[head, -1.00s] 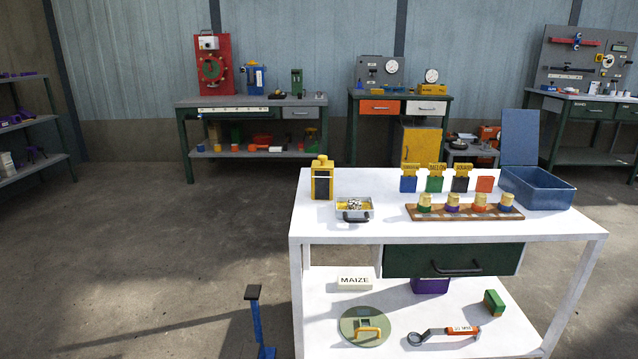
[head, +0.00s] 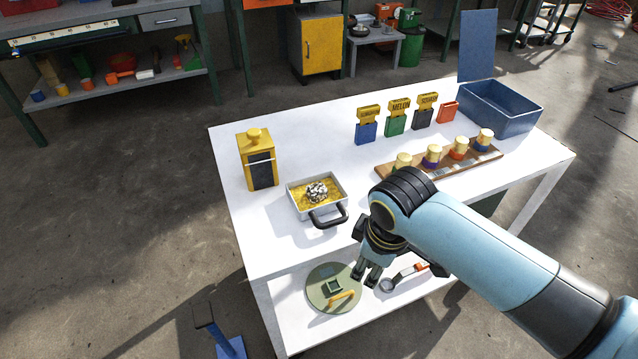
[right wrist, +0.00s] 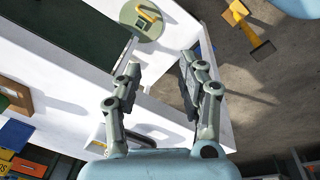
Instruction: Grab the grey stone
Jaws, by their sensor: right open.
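A speckled grey-and-white lump (head: 318,191), the only stone-like thing I see, sits on yellow material in a small pale tray (head: 296,204) with a dark handle. The tray stands near the left front of the white table. My right gripper (head: 367,276) is to the right of the tray and nearer the front, pointing down past the table's front edge. It is empty and apart from the lump. In the right wrist view its two fingers (right wrist: 160,68) are spread, with nothing between them. The lump cannot be made out there. My left gripper is not in view.
A yellow-and-black box (head: 257,160) stands left of the tray. Behind are several coloured tagged blocks (head: 395,123), a wooden rack (head: 455,157) of capped pieces and a blue bin (head: 502,107). A round green plate (head: 322,297) lies on the lower shelf. The tabletop behind the tray is clear.

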